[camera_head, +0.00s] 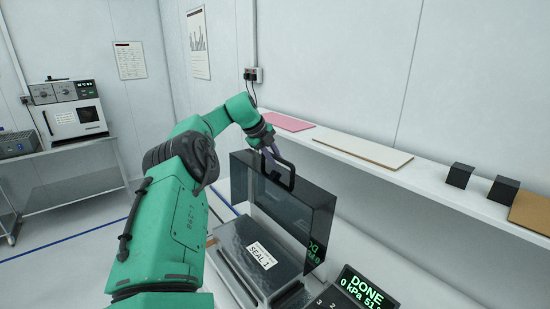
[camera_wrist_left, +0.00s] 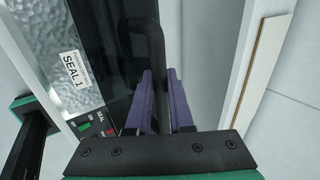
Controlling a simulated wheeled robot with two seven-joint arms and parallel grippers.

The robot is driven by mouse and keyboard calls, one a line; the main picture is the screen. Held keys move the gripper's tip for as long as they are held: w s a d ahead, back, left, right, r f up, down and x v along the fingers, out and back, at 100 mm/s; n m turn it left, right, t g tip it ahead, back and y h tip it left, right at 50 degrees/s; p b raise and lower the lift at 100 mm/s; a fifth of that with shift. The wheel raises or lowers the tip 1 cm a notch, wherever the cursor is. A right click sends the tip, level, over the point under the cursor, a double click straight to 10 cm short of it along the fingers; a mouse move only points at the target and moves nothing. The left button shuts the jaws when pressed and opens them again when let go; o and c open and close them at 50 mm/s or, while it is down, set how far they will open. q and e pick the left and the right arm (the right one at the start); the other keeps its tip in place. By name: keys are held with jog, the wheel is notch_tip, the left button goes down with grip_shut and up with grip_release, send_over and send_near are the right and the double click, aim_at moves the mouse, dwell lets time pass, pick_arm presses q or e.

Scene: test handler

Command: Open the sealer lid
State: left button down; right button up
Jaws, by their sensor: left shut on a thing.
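The sealer (camera_head: 235,262) stands below my left arm, with a metal chamber and a label reading SEAL 1. Its dark see-through lid (camera_head: 310,215) is raised and stands tilted up above the chamber. The black lid handle (camera_head: 287,176) is a loop on the lid's upper edge. My left gripper (camera_head: 272,153) is shut on the handle; in the left wrist view its purple fingers (camera_wrist_left: 160,100) lie at the handle bar (camera_wrist_left: 154,50). The sealer's display (camera_head: 368,289) reads DONE. My right gripper is not in view.
A metal bench (camera_head: 70,190) with instruments stands at the far left. Floor between is clear.

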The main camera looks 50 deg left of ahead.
pick_arm(q)
jog(key=shift+d+f, duration=0.15)
jog(key=shift+d, duration=0.1)
jog(key=c, duration=1)
grip_release()
jog(key=shift+o, duration=0.2)
jog(key=shift+w+d+r, duration=0.2)
jog(key=shift+w+d, duration=0.15)
jog(key=shift+d, duration=0.15)
jog(key=shift+s+a+r, duration=0.25)
jog(key=shift+r, duration=0.05)
jog(key=b+v, duration=0.2)
jog(key=v, duration=0.2)
jog(key=shift+s+a+r, duration=0.15)
jog(key=shift+s+r, duration=0.1)
jog(key=v, duration=0.9)
jog(key=shift+d, duration=0.3)
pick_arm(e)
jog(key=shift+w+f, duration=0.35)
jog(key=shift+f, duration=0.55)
pick_arm(q)
jog(key=shift+w+r, duration=0.15)
jog(key=shift+w, duration=0.05)
